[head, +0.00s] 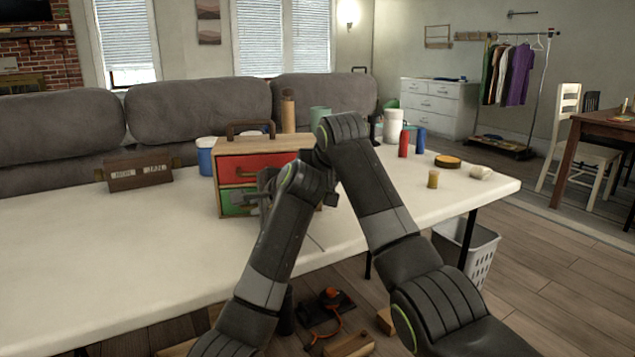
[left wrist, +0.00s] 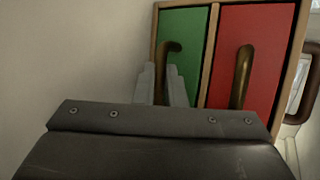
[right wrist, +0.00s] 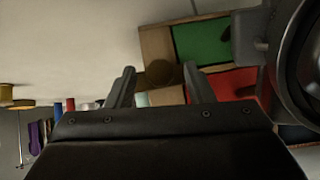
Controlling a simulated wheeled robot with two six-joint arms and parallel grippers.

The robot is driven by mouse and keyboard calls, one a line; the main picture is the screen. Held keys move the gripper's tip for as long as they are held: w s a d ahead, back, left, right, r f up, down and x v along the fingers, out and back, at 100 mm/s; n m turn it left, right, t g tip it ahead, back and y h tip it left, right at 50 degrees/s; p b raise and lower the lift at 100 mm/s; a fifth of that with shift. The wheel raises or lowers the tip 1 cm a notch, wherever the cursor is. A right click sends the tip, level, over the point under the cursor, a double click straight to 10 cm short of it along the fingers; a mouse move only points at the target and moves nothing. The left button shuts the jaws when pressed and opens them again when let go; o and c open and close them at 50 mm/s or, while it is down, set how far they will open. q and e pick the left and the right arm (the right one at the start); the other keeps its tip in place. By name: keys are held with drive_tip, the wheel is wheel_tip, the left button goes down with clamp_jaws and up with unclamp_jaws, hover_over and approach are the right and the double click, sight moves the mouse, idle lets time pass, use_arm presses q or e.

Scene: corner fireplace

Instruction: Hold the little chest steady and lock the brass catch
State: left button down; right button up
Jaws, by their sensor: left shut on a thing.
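The little chest (head: 262,144) stands on the white table, a wooden case with a red drawer (head: 250,166) above a green drawer (head: 232,202). My left gripper (head: 255,194) is at the green drawer; in the left wrist view its fingers (left wrist: 162,88) are shut on that drawer's curved brass handle (left wrist: 169,48). In the right wrist view a dark round brass piece, seemingly the catch (right wrist: 161,74), sits on the chest's wooden edge. My right gripper (right wrist: 160,86) is open, its fingers apart on either side of the catch's outline. In the head view my arms hide the catch and right fingertips.
Red (head: 404,144) and blue (head: 421,140) cylinders, a small yellow jar (head: 433,179) and a round tin (head: 447,161) are to the right. The table's left front is clear.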

drive_tip(key=shift+r, duration=0.1)
drive_tip(key=v, duration=1.2)
use_arm(q)
drive_tip(key=c, duration=1.4)
unclamp_jaws()
drive_tip(key=shift+c, duration=0.2)
drive_tip(key=shift+o, duration=0.5)
drive_tip(key=o, duration=0.5)
